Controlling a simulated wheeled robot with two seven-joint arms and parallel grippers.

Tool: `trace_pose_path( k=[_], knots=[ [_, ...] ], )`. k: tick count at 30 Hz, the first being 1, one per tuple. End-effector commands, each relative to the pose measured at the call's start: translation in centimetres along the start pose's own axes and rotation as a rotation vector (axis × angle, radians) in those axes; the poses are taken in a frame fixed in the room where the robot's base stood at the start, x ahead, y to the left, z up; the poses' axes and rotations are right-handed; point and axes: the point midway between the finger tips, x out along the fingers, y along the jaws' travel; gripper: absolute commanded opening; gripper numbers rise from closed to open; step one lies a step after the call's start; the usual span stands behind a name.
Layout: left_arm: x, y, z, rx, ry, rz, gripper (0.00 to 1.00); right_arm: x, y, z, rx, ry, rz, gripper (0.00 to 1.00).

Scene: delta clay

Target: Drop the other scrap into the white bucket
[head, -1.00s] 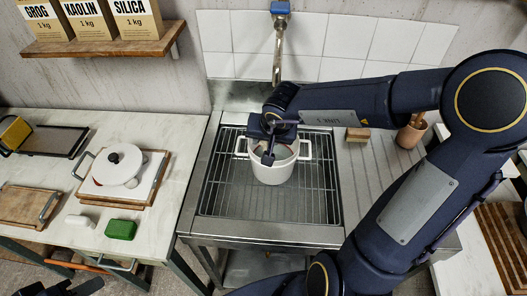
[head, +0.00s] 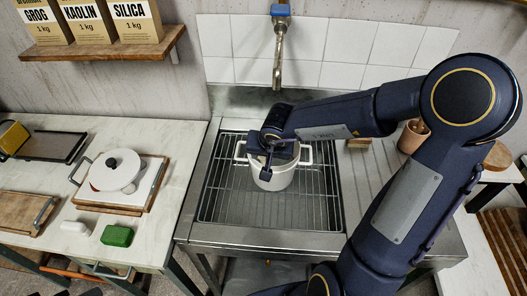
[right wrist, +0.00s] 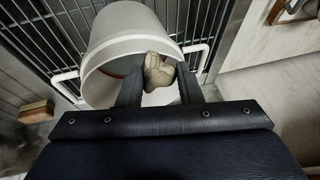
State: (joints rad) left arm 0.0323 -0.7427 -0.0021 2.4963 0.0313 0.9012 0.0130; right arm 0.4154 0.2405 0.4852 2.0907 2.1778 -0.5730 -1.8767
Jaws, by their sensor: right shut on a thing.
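The white bucket (head: 277,180) with side handles stands on the sink's grate. My right gripper (head: 268,170) is over its near-left rim, fingers pointing down. In the right wrist view my right gripper (right wrist: 160,85) is shut on a beige-grey clay scrap (right wrist: 156,73), held at the bucket's mouth. The white bucket (right wrist: 125,35) fills the upper middle there, and a reddish patch shows inside it.
A steel tap (head: 279,50) hangs behind the bucket. A terracotta cup (head: 412,136) is at right. The grate around the bucket is clear.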

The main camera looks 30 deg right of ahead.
Motion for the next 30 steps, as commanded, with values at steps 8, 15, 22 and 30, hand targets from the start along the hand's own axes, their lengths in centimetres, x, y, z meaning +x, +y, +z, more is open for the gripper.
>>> trace_pose_path(
  k=[8, 15, 22, 30],
  knots=[
    [-0.1, 0.0, 0.0, 0.000, 0.000, 0.000, 0.36, 0.3, 0.0, 0.1, -0.002, 0.000, -0.001, 0.44],
    [-0.1, 0.0, 0.0, 0.000, 0.000, 0.000, 0.36, 0.2, 0.0, 0.1, -0.002, 0.000, -0.001, 0.54],
    [0.2, -0.1, 0.1, 0.000, 0.000, 0.000, 0.36, -0.3, -0.1, -0.2, 0.001, 0.005, -0.002, 0.54],
    [-2.2, 1.0, -1.1, 0.000, 0.000, 0.000, 0.36, -6.2, -0.3, -0.8, 0.001, 0.006, 0.000, 0.54]
  ],
)
